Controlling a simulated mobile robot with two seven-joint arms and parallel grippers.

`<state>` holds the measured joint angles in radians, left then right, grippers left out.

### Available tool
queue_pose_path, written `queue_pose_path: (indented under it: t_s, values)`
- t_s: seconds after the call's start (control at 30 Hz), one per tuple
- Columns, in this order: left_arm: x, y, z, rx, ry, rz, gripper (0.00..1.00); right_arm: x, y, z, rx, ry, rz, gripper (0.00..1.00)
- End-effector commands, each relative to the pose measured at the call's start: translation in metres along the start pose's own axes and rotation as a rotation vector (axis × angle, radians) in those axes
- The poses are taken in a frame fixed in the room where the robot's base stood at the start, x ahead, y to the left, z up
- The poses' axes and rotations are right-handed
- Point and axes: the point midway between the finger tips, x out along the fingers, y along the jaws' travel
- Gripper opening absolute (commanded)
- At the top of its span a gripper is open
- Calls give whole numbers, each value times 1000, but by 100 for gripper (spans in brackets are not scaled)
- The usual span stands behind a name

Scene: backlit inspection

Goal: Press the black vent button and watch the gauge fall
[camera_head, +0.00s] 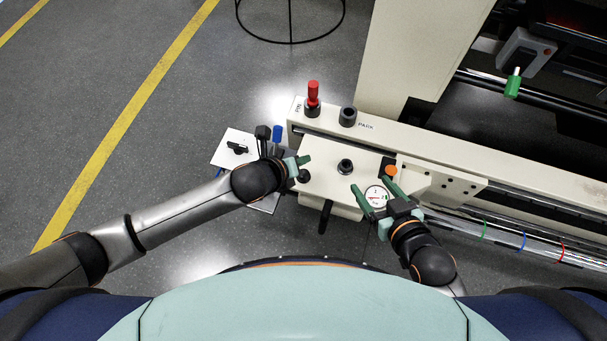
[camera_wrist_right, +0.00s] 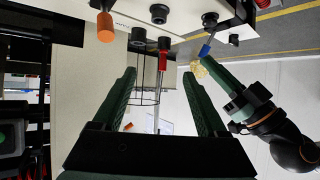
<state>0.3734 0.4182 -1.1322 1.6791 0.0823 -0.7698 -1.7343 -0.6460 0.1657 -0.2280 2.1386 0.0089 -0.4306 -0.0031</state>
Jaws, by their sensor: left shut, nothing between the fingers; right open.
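In the right wrist view the open fingers (camera_wrist_right: 160,75) hold nothing.
A red handle (camera_head: 313,95) and a black socket (camera_head: 348,116) stand on the rear rail. A blue-topped lever (camera_head: 277,134) and a white plate with a black switch (camera_head: 238,148) are left. Floor at left is clear.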

Motion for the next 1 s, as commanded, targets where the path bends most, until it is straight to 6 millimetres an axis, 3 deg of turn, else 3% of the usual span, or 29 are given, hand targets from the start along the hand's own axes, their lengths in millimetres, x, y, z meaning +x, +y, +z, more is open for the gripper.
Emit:
queue_pose_path:
  t_s: [0.47, 1.0]
  values:
    - [10, 7, -7, 0, 0, 1, 0, -5, 9, -72, -84, 289, 24, 75]
    - [18, 13, -13, 0, 0, 0, 0, -35, 8, -147, -178, 607, 35, 75]
